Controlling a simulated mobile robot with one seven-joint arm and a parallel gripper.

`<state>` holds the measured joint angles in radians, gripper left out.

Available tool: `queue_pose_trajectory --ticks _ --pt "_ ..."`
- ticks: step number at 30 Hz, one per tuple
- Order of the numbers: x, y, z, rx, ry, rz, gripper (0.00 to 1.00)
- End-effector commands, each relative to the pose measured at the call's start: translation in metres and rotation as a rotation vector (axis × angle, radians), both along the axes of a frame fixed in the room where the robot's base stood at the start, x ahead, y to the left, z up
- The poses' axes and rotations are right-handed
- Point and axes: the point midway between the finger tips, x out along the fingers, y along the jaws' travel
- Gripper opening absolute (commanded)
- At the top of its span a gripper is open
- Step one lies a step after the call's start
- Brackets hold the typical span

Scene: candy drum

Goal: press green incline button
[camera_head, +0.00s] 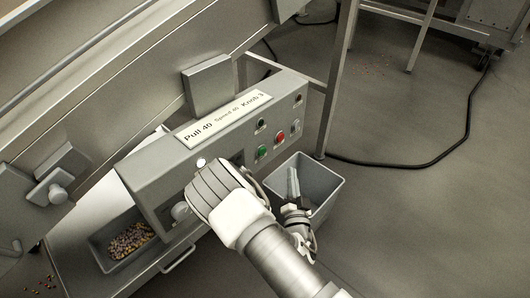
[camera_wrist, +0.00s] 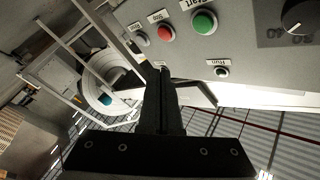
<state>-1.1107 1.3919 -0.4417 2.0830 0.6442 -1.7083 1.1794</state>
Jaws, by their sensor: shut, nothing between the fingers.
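A grey control panel (camera_head: 225,130) holds a green button (camera_head: 263,149), with a red button (camera_head: 280,138) to its right. In the wrist view the green button (camera_wrist: 204,22) sits under a label reading "Start", near the top edge, and the red button (camera_wrist: 166,34) is to its left. No label with the word incline is readable. My gripper (camera_head: 292,172) is shut and empty, with its fingers over the grey bin in the head view. In the wrist view its dark fingers (camera_wrist: 161,72) point up towards the panel, below the red button, and appear apart from both buttons.
A pale button (camera_head: 295,125) lies right of the red one. A black dial (camera_wrist: 299,15) and a "Run" lamp (camera_wrist: 222,72) are also on the panel. A grey bin (camera_head: 327,185) stands below the panel, and a candy tray (camera_head: 107,262) sits left. A cable (camera_head: 400,164) crosses the floor.

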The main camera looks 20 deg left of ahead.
Motion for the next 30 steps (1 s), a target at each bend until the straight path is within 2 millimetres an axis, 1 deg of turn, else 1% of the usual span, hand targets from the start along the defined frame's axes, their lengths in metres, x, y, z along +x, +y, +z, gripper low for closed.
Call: queue_pose_trajectory --ticks 5,8,11,21,25,30 --pt "0.001 0.001 0.000 0.000 0.001 -0.001 0.00" --pt "0.003 0.007 0.000 0.001 0.001 -0.001 0.00" --pt "0.007 0.017 0.000 0.001 -0.001 0.000 0.00" --pt "0.025 0.061 -0.002 0.003 0.001 -0.001 0.00" --pt "0.030 0.072 -0.002 0.002 0.001 -0.001 0.00" --pt "0.034 0.080 -0.001 0.000 0.001 -0.002 0.00"
